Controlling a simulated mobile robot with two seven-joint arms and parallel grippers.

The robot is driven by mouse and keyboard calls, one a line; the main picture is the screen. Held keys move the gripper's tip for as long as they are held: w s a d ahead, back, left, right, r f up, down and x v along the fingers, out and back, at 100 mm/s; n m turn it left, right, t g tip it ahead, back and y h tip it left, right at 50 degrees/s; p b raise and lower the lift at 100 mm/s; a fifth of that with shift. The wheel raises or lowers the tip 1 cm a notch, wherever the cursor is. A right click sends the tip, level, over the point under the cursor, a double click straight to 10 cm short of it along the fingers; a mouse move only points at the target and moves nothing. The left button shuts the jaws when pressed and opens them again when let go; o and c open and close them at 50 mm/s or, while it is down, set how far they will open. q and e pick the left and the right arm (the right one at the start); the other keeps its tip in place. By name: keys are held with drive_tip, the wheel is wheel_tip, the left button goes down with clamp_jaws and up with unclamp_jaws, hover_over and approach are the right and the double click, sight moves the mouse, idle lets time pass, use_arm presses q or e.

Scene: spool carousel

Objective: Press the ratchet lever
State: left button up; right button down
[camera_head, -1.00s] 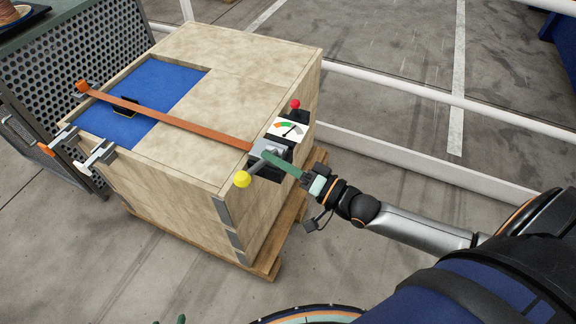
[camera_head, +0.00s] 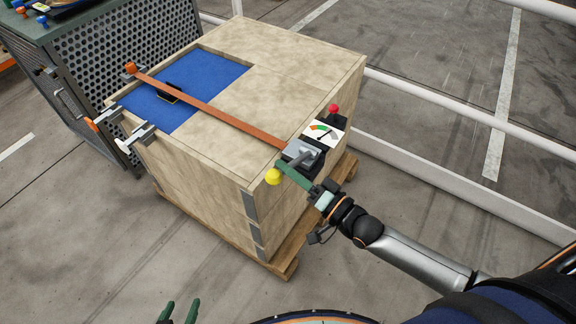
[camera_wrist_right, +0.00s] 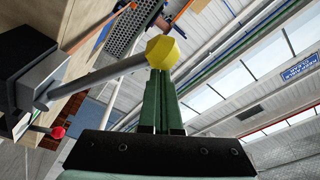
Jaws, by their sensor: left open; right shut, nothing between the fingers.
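The ratchet (camera_head: 303,152) is a grey and black unit on the near corner of a wooden crate, at the end of an orange strap (camera_head: 215,107). Its lever ends in a yellow knob (camera_head: 273,176). In the right wrist view the grey lever shaft (camera_wrist_right: 95,80) runs from the ratchet to the yellow knob (camera_wrist_right: 163,50). My right gripper (camera_head: 284,167) is shut and empty, its green fingertips (camera_wrist_right: 158,73) right at the knob; whether they touch it I cannot tell. My left gripper (camera_head: 180,308) is open and empty at the bottom edge.
A gauge (camera_head: 324,132) with a coloured scale and a red knob (camera_head: 333,109) sit beside the ratchet. The wooden crate (camera_head: 290,75) has a blue recessed panel and stands on a pallet. A perforated cabinet (camera_head: 95,75) is at the left. White rails run behind the crate.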

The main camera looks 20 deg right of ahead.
use_arm(q)
drive_tip(key=f+b, duration=0.5)
drive_tip(key=shift+w+d, duration=0.1)
drive_tip(key=shift+d, duration=0.15)
use_arm(e)
wheel_tip(320, 180, down, 8)
drive_tip(key=s+a+n+y, duration=0.1)
drive_tip(key=s+a+n, duration=0.1)
drive_tip(key=n, duration=0.3)
drive_tip(key=shift+s+a+n, duration=0.15)
drive_tip(key=shift+a+n, duration=0.15)
drive_tip(key=shift+n, duration=0.1)
drive_tip(key=shift+f, duration=0.1)
wheel_tip(320, 180, up, 4)
drive_tip(key=w+d+p, duration=0.1)
drive_tip(key=w+p, duration=0.1)
drive_tip(key=p, duration=0.1)
use_arm(q)
drive_tip(key=shift+d+r+b, duration=0.35)
drive_tip(key=shift+r+b, duration=0.1)
drive_tip(key=shift+r, duration=0.45)
use_arm(e)
drive_tip(key=v, duration=1)
drive_tip(key=shift+d, duration=0.25)
